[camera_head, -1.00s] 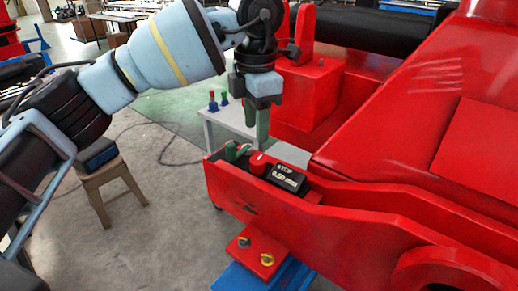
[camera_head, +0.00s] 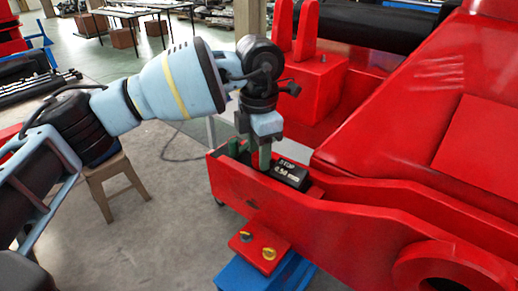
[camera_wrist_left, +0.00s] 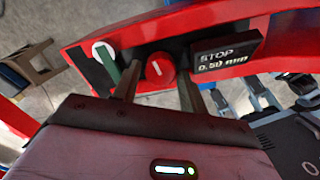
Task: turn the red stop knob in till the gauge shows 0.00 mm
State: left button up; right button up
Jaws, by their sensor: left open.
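The red stop knob (camera_wrist_left: 160,69) has a white mark on its face. In the left wrist view it lies between the two fingers of my left gripper (camera_wrist_left: 157,80), with a gap at each side. I cannot tell whether a finger touches it. In the head view my left gripper (camera_head: 262,160) points down at the knob's place and hides the knob. Its jaws are open. The black gauge (camera_head: 289,174) beside the knob reads STOP 0.50 mm, and it also shows in the left wrist view (camera_wrist_left: 228,55). My right gripper is not in view.
A green part (camera_wrist_left: 108,62) with a white ring stands left of the knob. The red machine's side plate (camera_head: 235,190) runs in front. A wooden stool (camera_head: 110,180) stands on the floor at left.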

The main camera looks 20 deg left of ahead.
pick_arm(q)
jog(key=shift+c, duration=0.4)
jog(key=c, duration=0.6)
